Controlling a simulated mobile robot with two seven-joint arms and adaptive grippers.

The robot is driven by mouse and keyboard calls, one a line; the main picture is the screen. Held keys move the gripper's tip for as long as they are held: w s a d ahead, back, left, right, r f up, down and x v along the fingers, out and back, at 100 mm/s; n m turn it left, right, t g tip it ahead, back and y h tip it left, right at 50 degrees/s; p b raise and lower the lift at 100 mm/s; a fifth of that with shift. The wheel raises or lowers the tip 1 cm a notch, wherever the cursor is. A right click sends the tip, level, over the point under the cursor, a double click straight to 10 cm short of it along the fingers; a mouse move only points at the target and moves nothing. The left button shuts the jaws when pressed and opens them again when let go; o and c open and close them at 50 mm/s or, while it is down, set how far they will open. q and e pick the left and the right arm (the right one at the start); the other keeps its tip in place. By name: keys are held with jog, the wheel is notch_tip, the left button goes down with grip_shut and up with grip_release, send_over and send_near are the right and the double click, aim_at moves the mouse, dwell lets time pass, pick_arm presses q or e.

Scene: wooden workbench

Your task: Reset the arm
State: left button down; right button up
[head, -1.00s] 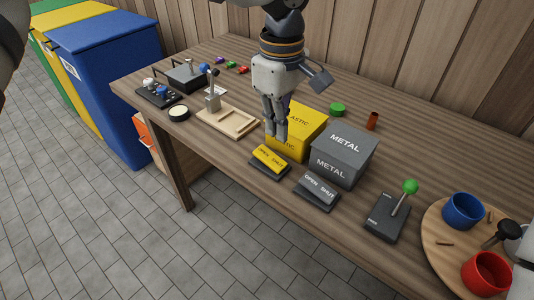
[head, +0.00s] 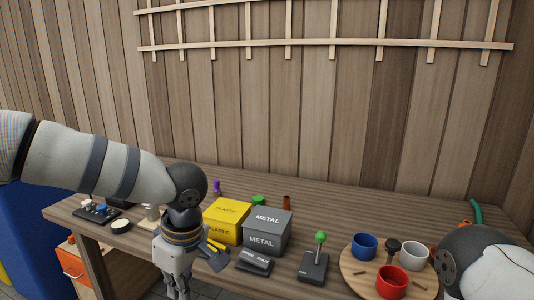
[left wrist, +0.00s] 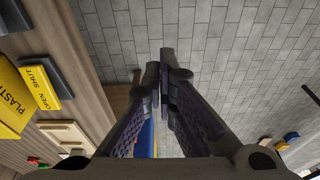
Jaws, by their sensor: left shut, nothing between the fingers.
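My left gripper (head: 178,291) hangs down in front of the bench's front edge, its fingers partly cut off by the bottom of the head view. In the left wrist view its fingers (left wrist: 165,75) are shut, tips together, with nothing between them and grey floor tiles beyond. My left arm (head: 95,165) comes in from the left. Part of my right arm (head: 485,262) shows at the lower right; its gripper is out of view.
On the wooden bench (head: 335,205) stand a yellow PLASTIC box (head: 227,220), a grey METAL box (head: 267,231), a green-knobbed lever (head: 314,264) and a round board (head: 350,266) with blue, white and red cups. A yellow OPEN/SHUT switch (left wrist: 40,86) lies near the bench edge.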

pick_arm(q)
jog(key=s+a+f+m+t+y, duration=0.1)
jog(key=s+a+f+m, duration=0.15)
jog(key=f, duration=0.65)
jog(key=s+a+f+m+t+y, duration=0.2)
jog(key=a+f+m, duration=0.2)
jog(key=f, duration=0.5)
jog(key=s+f+m+g+h, duration=0.2)
jog(key=s+m+g, duration=0.1)
jog(key=s, duration=1.2)
jog(key=s+f+m+g+h, duration=0.2)
jog(key=s+f+m+h, duration=0.1)
jog(key=s, duration=1.2)
jog(key=shift+f+m+g, duration=0.15)
jog(key=shift+m+g, duration=0.2)
jog(key=shift+g, duration=0.05)
